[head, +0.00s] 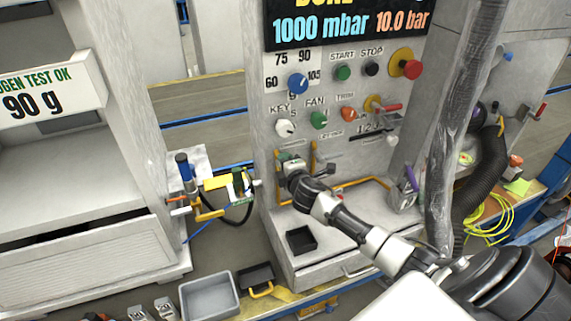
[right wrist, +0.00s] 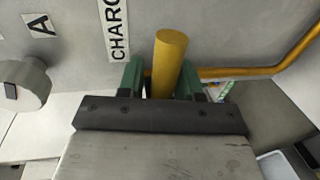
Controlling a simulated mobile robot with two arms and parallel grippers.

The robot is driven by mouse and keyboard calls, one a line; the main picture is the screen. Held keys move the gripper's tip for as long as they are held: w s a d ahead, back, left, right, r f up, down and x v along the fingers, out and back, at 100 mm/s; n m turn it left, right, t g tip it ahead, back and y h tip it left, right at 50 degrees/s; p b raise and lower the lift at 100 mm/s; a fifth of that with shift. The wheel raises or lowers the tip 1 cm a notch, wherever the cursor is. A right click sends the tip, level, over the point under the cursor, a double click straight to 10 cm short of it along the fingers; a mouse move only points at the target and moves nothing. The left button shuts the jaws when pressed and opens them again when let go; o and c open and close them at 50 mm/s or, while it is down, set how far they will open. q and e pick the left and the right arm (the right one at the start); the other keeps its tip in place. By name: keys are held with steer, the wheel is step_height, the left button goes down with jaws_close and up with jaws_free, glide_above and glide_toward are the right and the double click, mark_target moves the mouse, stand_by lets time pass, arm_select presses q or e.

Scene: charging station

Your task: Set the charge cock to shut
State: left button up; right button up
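The charge cock's yellow handle (right wrist: 168,62) stands out from the grey panel below a label partly reading "CHARG" in the right wrist view. My right gripper (right wrist: 160,80) has its two green fingers on either side of the handle. A narrow gap shows at the left finger; the right finger overlaps or touches the handle. In the head view my right gripper (head: 297,172) is at the lower left of the station panel (head: 268,135), and it hides most of the cock there. My left gripper is not in view.
A yellow pipe (right wrist: 245,72) runs right from beside the handle. A grey knob (right wrist: 25,85) is at the left. Above my arm are panel knobs and a display (head: 345,22) reading 1000 mbar and 10.0 bar. A black tray (head: 301,240) sits below. A thick hose (head: 465,110) hangs at right.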

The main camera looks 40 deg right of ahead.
steer(key=shift+o, duration=0.8)
steer(key=shift+s+a+f, duration=0.1)
steer(key=shift+f, duration=0.3)
steer(key=shift+r, duration=0.15)
steer(key=shift+r, duration=0.15)
steer(key=v, duration=1)
steer(key=shift+s+b, duration=0.35)
steer(key=shift+b, duration=0.1)
